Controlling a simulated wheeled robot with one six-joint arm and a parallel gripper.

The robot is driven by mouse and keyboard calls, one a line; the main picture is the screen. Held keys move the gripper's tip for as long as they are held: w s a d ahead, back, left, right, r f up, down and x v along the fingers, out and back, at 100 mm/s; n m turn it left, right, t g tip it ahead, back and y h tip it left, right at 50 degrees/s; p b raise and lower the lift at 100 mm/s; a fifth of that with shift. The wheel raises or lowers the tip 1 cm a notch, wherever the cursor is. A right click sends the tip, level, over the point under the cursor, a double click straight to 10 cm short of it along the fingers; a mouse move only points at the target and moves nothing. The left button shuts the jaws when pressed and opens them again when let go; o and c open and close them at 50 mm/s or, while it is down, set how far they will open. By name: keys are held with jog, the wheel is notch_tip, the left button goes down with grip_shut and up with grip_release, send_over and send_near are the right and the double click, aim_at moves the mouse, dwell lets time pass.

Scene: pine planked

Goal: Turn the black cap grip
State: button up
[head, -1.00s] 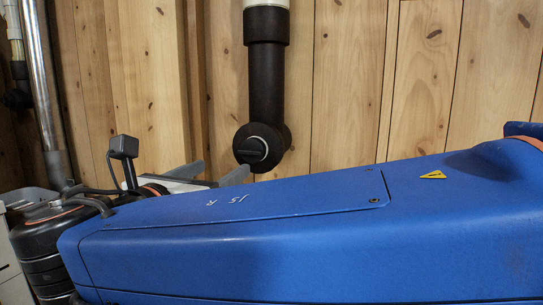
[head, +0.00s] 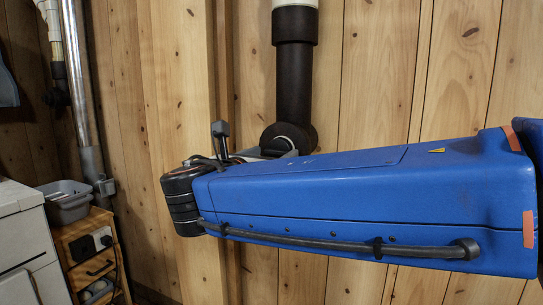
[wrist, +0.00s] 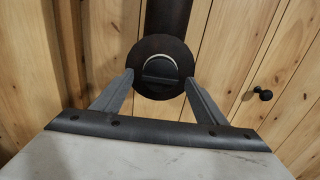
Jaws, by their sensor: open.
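The black cap grip (wrist: 160,80) is a raised bar across a round black cap (wrist: 160,50) at the end of a dark pipe. In the wrist view the bar lies nearly level. In the head view the cap (head: 286,132) shows just above my blue arm, which hides its lower part. My gripper (wrist: 158,77) is open, with one grey finger at the left and one at the right of the cap in the wrist view. The bar appears between the fingertips, and nothing is held. I cannot tell whether the fingertips touch the cap.
The dark pipe (head: 294,85) runs up the pine plank wall (head: 375,70) to a white section. A black knob (wrist: 265,94) is at the right. A metal pipe (head: 78,90), a grey bin (head: 68,205) on a wooden cabinet (head: 95,265) and a white unit (head: 25,240) stand left.

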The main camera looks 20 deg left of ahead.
jog(key=c, duration=1.1)
jog(key=shift+o, duration=0.2)
jog(key=shift+m, duration=0.3)
jog(key=m, duration=0.3)
jog(key=shift+m, duration=0.4)
jog(key=m, duration=0.3)
jog(key=shift+m, duration=0.3)
jog(key=m, duration=0.6)
jog(key=shift+m, duration=0.4)
